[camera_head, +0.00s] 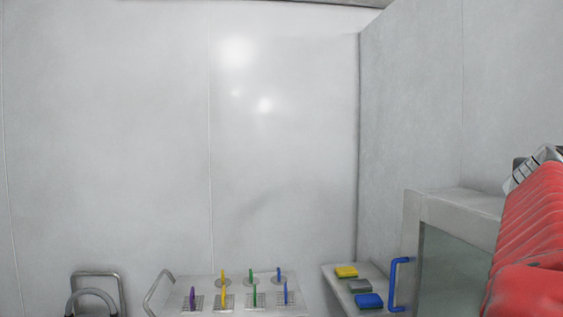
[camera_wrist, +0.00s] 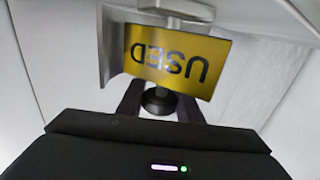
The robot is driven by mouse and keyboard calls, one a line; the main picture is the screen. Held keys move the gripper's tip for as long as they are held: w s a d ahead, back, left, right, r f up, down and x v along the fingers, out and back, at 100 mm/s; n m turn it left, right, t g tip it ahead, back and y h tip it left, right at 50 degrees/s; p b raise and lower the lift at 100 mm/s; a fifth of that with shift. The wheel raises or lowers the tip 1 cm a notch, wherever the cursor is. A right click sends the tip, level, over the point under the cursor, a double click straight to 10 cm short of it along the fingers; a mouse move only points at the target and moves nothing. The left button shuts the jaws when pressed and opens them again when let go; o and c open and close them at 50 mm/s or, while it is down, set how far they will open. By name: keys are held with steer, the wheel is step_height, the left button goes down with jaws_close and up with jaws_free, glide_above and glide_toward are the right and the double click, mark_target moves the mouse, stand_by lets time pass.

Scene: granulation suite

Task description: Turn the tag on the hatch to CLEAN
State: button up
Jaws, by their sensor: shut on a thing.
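The tag (camera_wrist: 205,55) shows in the wrist view as a yellow plate reading USED, upside down in this picture. It sits in a grey metal holder (camera_wrist: 108,45). A round dark knob (camera_wrist: 158,103) is at the tag's near edge. My gripper (camera_wrist: 158,92) has a finger on each side of the knob and is shut on it. In the head view, a cabinet-like hatch (camera_head: 430,207) with a dark glass front and a blue handle (camera_head: 400,285) stands at the right. The tag and my gripper are not visible there.
A pale cart (camera_head: 205,285) with several coloured upright tools stands at the bottom centre. A shelf (camera_head: 335,285) beside it bears yellow, grey and blue sponges. A curved metal rail (camera_head: 95,275) is at the lower left. My red-sleeved arm fills the right edge.

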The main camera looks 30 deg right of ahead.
steer(key=shift+w, duration=0.15)
steer(key=o, duration=1)
steer(key=shift+o, duration=0.2)
steer(key=shift+r, duration=0.1)
step_height(320, 180, up, 10)
stand_by(0.5)
